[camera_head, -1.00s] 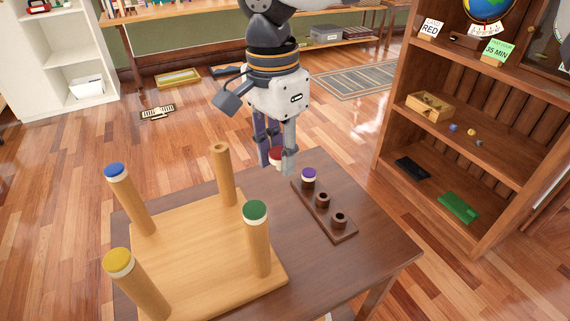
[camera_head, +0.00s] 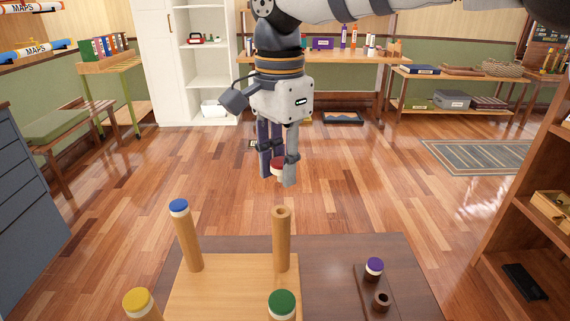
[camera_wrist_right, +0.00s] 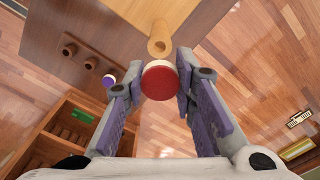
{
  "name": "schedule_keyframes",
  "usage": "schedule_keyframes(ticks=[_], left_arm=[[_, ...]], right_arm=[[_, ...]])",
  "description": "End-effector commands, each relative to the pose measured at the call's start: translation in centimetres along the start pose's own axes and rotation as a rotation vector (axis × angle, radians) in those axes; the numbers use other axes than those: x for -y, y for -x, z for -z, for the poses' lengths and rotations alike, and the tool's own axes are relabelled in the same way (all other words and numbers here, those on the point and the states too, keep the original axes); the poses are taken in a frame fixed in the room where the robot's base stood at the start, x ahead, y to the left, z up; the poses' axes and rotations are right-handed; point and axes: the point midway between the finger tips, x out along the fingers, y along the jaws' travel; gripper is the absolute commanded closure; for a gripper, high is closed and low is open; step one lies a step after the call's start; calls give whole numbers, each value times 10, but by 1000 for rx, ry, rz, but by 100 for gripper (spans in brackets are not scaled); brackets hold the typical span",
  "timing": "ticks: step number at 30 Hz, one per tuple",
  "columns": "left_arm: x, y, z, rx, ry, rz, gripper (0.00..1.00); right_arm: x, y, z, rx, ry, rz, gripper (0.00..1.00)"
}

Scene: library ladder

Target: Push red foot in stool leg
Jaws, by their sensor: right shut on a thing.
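The red foot (camera_head: 277,168), with a white lower part, is held between the fingers of my right gripper (camera_head: 279,172). It also shows in the right wrist view (camera_wrist_right: 160,81). My right gripper is shut on it, above and behind the stool in the head view. The upturned stool (camera_head: 215,288) has an empty hollow leg (camera_head: 282,240) at the back right; its open end also shows in the wrist view (camera_wrist_right: 158,46), close to the foot but apart in the picture. The other legs carry a blue foot (camera_head: 179,206), a yellow foot (camera_head: 138,302) and a green foot (camera_head: 282,305). My left gripper is not in view.
A dark holder (camera_head: 370,296) with a purple foot (camera_head: 374,267) stands on the brown table (camera_head: 330,262), right of the stool. A wooden shelf (camera_head: 510,225) stands at the right. The air around the empty leg is clear.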

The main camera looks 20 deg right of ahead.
Motion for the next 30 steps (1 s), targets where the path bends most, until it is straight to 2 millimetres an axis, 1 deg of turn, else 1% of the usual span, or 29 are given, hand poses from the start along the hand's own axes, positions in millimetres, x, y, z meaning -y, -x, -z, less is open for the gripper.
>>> schedule_keyframes(ticks=[1,6,9,12,18,30], left_arm=[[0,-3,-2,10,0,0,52],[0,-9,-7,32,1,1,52],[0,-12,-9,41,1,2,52],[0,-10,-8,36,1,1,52],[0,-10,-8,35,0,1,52],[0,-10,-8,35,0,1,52]], right_arm=[[0,-9,0,1,1,-7,84],[0,-33,0,2,1,-8,84],[-1,-44,0,1,1,-8,84],[0,-50,0,1,0,-4,84],[0,-57,0,1,1,-2,84],[0,-57,0,1,0,-2,84]])
